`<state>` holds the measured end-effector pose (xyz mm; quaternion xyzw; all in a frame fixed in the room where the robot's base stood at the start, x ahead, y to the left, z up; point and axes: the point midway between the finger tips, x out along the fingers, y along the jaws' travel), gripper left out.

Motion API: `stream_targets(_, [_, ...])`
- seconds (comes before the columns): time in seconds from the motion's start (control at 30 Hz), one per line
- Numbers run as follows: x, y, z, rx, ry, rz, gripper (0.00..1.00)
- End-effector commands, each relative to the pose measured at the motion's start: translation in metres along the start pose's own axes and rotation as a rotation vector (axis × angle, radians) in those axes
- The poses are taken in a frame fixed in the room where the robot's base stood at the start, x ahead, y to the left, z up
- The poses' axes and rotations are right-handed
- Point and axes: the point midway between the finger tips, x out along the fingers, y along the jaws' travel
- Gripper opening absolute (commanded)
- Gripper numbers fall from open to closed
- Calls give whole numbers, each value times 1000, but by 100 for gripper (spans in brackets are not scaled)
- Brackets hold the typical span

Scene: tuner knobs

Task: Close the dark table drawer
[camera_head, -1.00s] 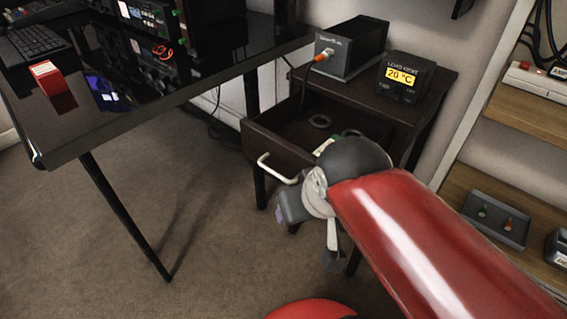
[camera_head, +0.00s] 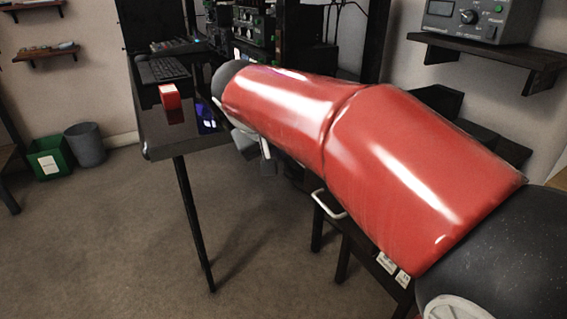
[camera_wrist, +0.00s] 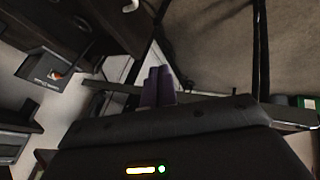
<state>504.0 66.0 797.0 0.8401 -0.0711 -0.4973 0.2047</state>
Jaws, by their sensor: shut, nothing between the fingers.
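The dark drawer (camera_head: 352,229) of the small table shows only in part below my red arm in the head view. Its white handle (camera_head: 329,206) is visible on the front; my arm hides the inside, so I cannot tell how far it stands out. The handle also shows at the top edge of the wrist view (camera_wrist: 131,5). My gripper (camera_head: 267,158) is up and left of the handle, apart from it, near the glossy black desk. In the wrist view its purple-grey fingertips (camera_wrist: 158,86) are together and empty.
The black desk (camera_head: 160,143) with a red box (camera_head: 170,96) stands left of my gripper, its leg reaching the carpet. A green bin (camera_head: 49,160) and a grey bin (camera_head: 86,144) are far left. A wall shelf (camera_head: 480,60) is at the upper right. Carpet in front is clear.

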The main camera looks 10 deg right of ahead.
Motion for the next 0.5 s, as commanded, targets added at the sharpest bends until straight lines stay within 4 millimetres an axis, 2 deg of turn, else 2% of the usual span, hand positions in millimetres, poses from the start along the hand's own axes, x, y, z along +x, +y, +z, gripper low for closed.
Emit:
stream_targets(0.1, [4,-3,-13,-5,6,11,0])
stream_targets(0.27, [19,-3,-13,-5,5,12,0])
stream_targets(0.5, [68,-3,-12,-5,2,11,0])
